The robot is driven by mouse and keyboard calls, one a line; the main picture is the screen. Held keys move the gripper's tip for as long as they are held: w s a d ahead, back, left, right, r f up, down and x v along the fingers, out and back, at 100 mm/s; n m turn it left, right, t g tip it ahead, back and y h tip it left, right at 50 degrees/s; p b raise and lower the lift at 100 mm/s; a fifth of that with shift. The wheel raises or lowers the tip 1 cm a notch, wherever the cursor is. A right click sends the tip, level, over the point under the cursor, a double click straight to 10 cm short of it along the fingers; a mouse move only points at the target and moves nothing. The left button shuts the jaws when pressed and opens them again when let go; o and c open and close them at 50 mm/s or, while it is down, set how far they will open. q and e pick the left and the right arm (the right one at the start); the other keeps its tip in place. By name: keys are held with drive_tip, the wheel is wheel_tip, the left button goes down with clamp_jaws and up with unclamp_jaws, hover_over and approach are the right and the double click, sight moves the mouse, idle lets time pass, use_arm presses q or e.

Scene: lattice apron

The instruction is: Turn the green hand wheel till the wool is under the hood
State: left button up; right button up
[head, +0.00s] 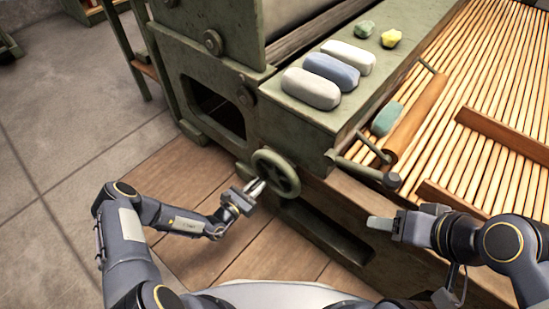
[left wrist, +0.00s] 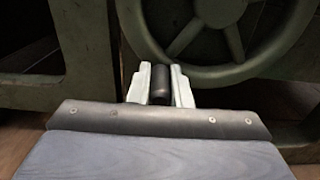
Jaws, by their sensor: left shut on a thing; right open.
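The green hand wheel (head: 276,174) is on the side of the green machine; its rim and spokes also fill the upper right of the left wrist view (left wrist: 215,70). My left gripper (head: 257,187) is at the wheel's left rim. In the left wrist view its pale fingers are shut on a dark handle (left wrist: 160,84) at the rim. My right gripper (head: 372,223) is open and empty, in front of the machine's wooden side. Wool-like lumps are grey (head: 311,88), blue (head: 332,70) and white (head: 349,57) on the ledge, and teal (head: 386,118) by the slats. I cannot tell which part is the hood.
The slatted lattice (head: 490,80) spreads to the right, with wooden bars (head: 500,140) across it. A wooden roller (head: 415,118) with a metal rod lies along its near edge.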

sight(254, 162)
use_arm(q)
drive_tip(key=shift+w+a+r, duration=0.1)
drive_tip(key=shift+w+a, duration=0.05)
drive_tip(key=shift+w+a+r+p, duration=0.3)
drive_tip(key=shift+a+r+p, duration=0.1)
drive_tip(key=shift+r, duration=0.2)
drive_tip(key=shift+w+a+r+p, duration=0.25)
drive_tip(key=shift+a+r+p, duration=0.1)
drive_tip(key=shift+r, duration=0.25)
drive_tip(key=shift+w+a+r, duration=0.15)
drive_tip(key=shift+a+r, duration=0.05)
drive_tip(key=shift+r, duration=0.1)
drive_tip(key=r+p, duration=0.3)
drive_tip(key=shift+w+a+r, duration=0.25)
drive_tip(key=shift+w+a, duration=0.1)
drive_tip(key=shift+a, duration=0.05)
